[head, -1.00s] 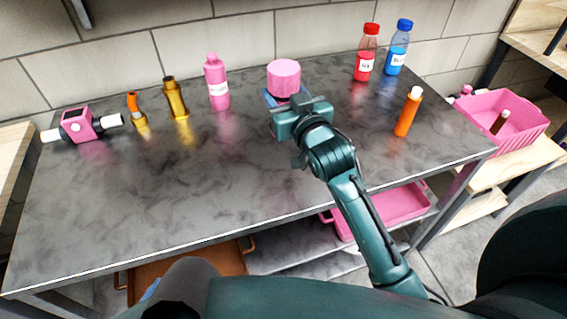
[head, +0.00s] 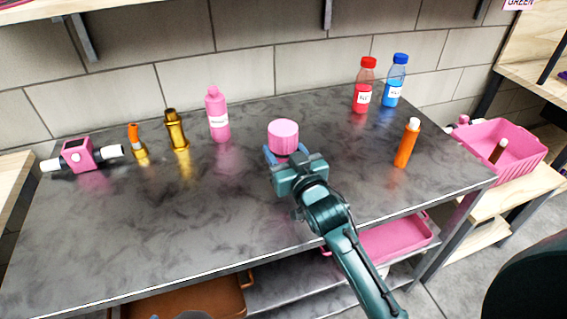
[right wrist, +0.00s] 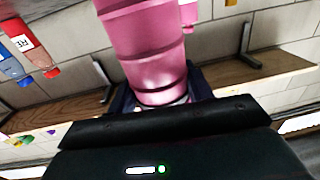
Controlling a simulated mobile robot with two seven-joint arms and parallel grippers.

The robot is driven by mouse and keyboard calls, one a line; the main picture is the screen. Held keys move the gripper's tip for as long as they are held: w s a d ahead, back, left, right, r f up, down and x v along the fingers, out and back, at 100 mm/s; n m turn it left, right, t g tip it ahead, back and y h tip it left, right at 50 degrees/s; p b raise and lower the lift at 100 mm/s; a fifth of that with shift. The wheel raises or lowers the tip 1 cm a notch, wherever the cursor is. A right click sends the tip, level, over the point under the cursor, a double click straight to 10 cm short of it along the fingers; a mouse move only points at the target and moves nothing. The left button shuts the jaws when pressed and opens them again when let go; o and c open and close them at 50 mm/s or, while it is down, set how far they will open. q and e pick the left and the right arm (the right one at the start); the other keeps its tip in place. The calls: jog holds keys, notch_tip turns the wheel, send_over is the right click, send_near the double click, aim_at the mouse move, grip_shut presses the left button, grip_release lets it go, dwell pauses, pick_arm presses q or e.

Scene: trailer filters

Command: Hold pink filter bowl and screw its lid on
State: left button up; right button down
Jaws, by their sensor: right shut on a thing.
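The pink filter bowl (head: 283,136) is a short ribbed cylinder in the middle of the head view, above or at the dark worktop. My right gripper (head: 285,157) is shut on it from the near side. In the right wrist view the pink bowl (right wrist: 150,55) fills the upper middle, between the fingers. A pink block with white pipe ends (head: 78,155), possibly the filter's lid, lies at the worktop's left end, apart from the bowl. My left gripper is not in view. I cannot tell whether the bowl touches the worktop.
Along the back stand a brass fitting (head: 176,130), an orange-topped brass piece (head: 138,144), a pink bottle (head: 217,115), a red bottle (head: 363,88) and a blue bottle (head: 394,80). An orange bottle (head: 407,143) stands right, a pink crate (head: 498,150) beyond. The front left worktop is clear.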

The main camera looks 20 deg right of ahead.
jog(key=shift+f, duration=1.8)
jog(key=shift+f+b, duration=0.15)
jog(key=shift+b, duration=0.15)
jog(key=c, duration=0.6)
grip_release()
jog(key=shift+f, duration=0.1)
jog(key=shift+s+r, duration=0.1)
jog(key=shift+r, duration=0.1)
jog(key=s, duration=0.4)
jog(key=s+d, duration=0.1)
jog(key=s, duration=0.6)
jog(key=shift+s+d, duration=0.2)
jog(key=shift+s, duration=0.2)
jog(key=shift+f, duration=0.1)
